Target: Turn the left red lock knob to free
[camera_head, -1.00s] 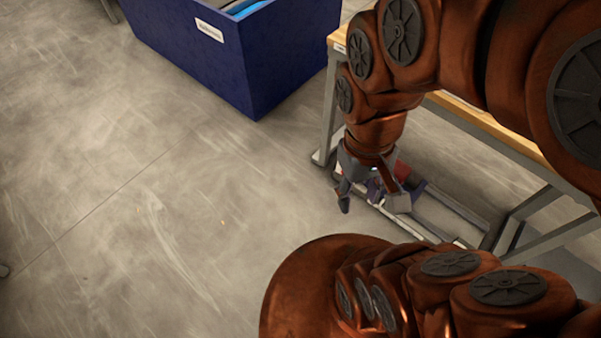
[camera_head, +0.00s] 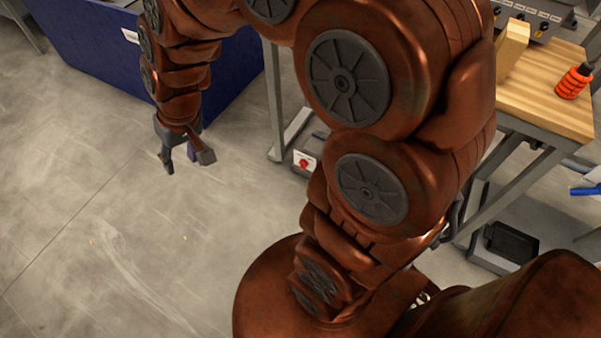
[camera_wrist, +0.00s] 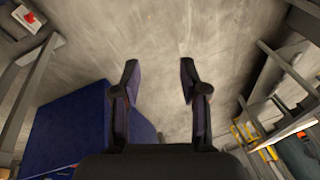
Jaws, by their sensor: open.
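A red knob (camera_head: 304,163) sits on a small white plate low beside the bench's legs, partly behind my arm in the head view. A red knob on a white plate also shows at the top left of the wrist view (camera_wrist: 29,17). I cannot tell whether this is the left lock knob. My gripper (camera_head: 186,160) hangs pointing down over the floor, left of the knob and well apart from it. In the wrist view its two fingers (camera_wrist: 158,72) are spread, with only bare floor between them.
A dark blue bin (camera_head: 95,45) stands behind my gripper. A wood-topped bench (camera_head: 535,95) with grey legs is on the right, bearing an orange-red coiled item (camera_head: 573,82) and a grey control box (camera_head: 535,18). A black pad (camera_head: 508,243) lies low below. Floor at left is clear.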

